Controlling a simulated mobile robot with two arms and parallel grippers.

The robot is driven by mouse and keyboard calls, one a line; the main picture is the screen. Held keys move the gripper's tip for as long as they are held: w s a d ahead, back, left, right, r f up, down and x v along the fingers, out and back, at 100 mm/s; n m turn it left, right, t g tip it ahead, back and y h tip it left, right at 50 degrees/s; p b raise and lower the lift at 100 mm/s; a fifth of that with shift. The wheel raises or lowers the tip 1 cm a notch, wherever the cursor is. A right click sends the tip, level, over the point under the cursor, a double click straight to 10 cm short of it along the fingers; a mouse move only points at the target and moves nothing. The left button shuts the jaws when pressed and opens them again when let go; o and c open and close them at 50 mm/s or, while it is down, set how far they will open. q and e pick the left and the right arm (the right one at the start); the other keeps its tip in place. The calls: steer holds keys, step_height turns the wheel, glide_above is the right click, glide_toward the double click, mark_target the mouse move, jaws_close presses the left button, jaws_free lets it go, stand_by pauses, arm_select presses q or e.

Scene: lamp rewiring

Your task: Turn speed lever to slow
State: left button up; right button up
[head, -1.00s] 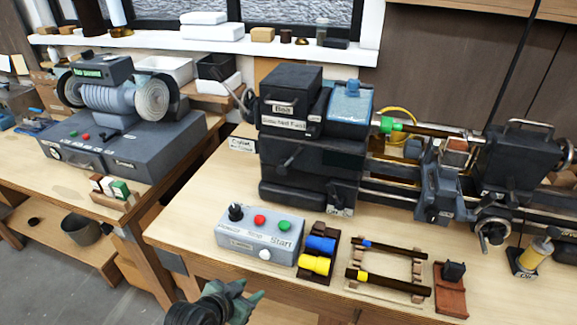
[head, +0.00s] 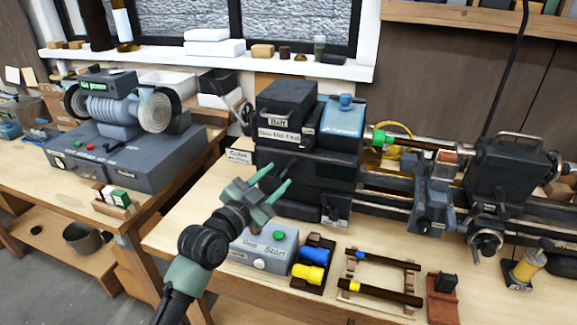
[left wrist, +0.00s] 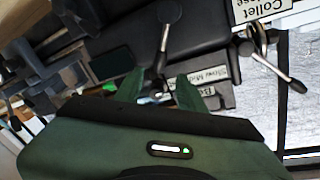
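The lathe headstock (head: 310,150) is a dark block bearing a white "Slow Mid Fast" label (head: 279,134). Its speed lever (head: 292,166), a dark stick with a black knob, is below the label in the head view, close to my fingertips and partly hidden. My left gripper (head: 277,178) is open, in front of the headstock face. In the left wrist view the black-knobbed lever (left wrist: 168,13) lies beyond my two green fingers (left wrist: 172,92), and the label (left wrist: 212,76) is beside the right finger. I cannot tell whether they touch the lever. My right gripper is out of view.
A grey control box (head: 270,248) with a green button sits below my left arm, partly hidden. A holder with blue and yellow cylinders (head: 309,273) is beside it. A collet lever (left wrist: 270,62) with a "Collet" sign (left wrist: 262,8) stands near my gripper. A grinder (head: 118,110) is at left.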

mark_target(291, 164)
arm_select(q)
steer(key=p+x, duration=0.1)
steer(key=x, duration=0.5)
steer(key=shift+w+d, duration=0.1)
steer(key=shift+w, duration=0.05)
jaws_close()
steer(key=shift+f, duration=0.1)
stand_by(1.2)
